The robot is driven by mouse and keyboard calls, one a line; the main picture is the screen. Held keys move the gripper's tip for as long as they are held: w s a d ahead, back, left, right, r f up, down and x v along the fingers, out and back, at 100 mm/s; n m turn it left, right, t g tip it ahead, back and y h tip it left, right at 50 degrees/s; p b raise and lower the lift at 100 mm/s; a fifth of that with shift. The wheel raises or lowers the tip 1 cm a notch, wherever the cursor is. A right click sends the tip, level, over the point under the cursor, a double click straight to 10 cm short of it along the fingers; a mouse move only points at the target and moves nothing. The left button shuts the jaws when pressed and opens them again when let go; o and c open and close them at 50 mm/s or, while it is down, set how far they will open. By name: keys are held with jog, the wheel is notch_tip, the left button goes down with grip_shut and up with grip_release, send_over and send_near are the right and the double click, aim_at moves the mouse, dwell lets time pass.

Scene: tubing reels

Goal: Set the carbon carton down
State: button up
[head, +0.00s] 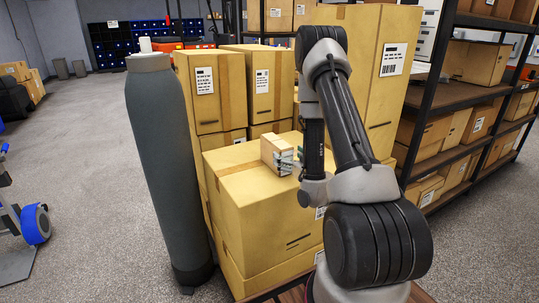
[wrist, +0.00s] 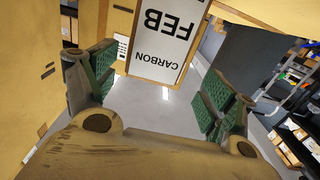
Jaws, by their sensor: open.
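The carbon carton (head: 271,151) is a small light-brown box standing on top of a large cardboard box (head: 235,183) in the head view. In the wrist view its white label (wrist: 164,38) reads CARBON and FEB upside down. My gripper (head: 287,161) is at the carton's right side in the head view, partly hidden by my arm. In the wrist view my gripper (wrist: 157,88) is open, with a green pad on each side and the carton just ahead of the pads. Whether a pad touches the carton cannot be told.
Tall cartons (head: 260,82) stand behind the large box. A grey cylinder (head: 167,165) stands close on the left. Shelving (head: 460,95) with boxes runs along the right. Open grey floor (head: 90,150) lies to the left.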

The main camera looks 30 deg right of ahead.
aim_at(280, 146)
jog(key=w, duration=0.8)
jog(key=shift+d, duration=0.25)
jog(key=c, duration=1)
jog(key=shift+r, duration=0.1)
jog(key=shift+c, duration=0.9)
